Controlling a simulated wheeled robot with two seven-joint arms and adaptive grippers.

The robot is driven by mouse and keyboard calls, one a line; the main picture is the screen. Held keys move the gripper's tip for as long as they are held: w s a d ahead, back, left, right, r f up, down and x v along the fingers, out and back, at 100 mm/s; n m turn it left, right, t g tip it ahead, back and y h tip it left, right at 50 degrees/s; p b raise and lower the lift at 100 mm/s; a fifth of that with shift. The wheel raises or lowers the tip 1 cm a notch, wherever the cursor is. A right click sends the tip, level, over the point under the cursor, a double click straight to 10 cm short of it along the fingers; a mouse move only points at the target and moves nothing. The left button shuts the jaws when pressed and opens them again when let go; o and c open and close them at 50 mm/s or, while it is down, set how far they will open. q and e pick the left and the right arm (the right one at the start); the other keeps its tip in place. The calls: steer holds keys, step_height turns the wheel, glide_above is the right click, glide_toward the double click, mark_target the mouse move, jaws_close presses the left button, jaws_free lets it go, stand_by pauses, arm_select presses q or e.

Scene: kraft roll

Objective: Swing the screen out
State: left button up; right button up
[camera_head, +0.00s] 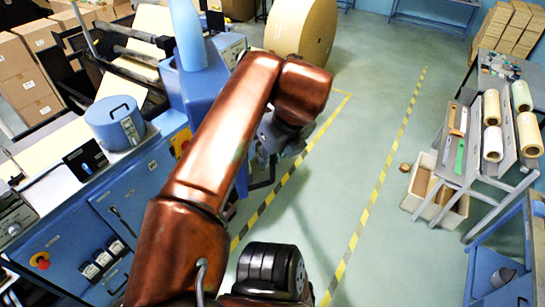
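My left arm reaches up from the bottom across the middle of the view and bends down at its far end. My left gripper (263,177) hangs below the wrist, beside the right end of the blue machine (160,185). Its dark fingers are small and partly hidden by the arm, so their opening is unclear. I cannot tell for sure which part is the screen. A small dark panel (85,160) stands on the machine's top at the left. A pale-faced box (231,48) sits behind my arm. My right gripper is not in view.
A large kraft roll (301,28) stands on the floor at the back. Yellow-black floor lines (368,205) border a clear aisle. At the right, a rack (472,140) holds several small rolls, with a bin (436,192) below. Stacked cartons (28,75) stand at the far left.

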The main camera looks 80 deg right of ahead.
arm_select(q)
steer(key=shift+o, duration=0.6)
steer(key=shift+s+f, duration=0.1)
steer(key=shift+s, duration=0.05)
steer(key=v, duration=0.7)
steer(key=shift+r, duration=0.2)
